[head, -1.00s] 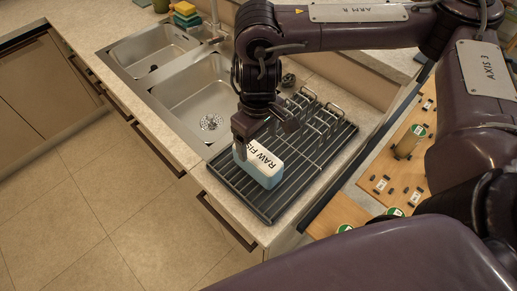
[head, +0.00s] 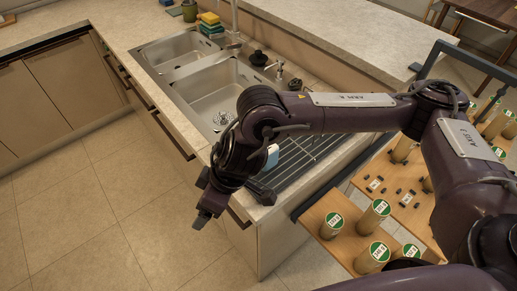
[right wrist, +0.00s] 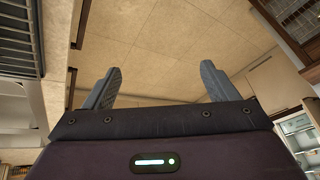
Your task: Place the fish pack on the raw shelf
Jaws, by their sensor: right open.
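The fish pack (head: 272,157), white and pale blue, sits on the dark drying rack (head: 306,150) beside the sink in the head view. Most of it is hidden behind my right arm. My right gripper (head: 202,218) is off the counter's front edge, over the floor, to the left of the pack and apart from it. In the right wrist view its two fingers (right wrist: 160,82) are spread with nothing between them. A lit cabinet with shelves (right wrist: 300,128) shows at the right edge there; I cannot tell whether it holds the raw shelf. My left gripper is out of view.
The double sink (head: 215,95) lies behind the rack, with sponges (head: 210,22) at the back. Wooden tiers (head: 335,240) with several green-labelled jars (head: 373,256) stand at the right. The floor (head: 90,210) at the left is clear.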

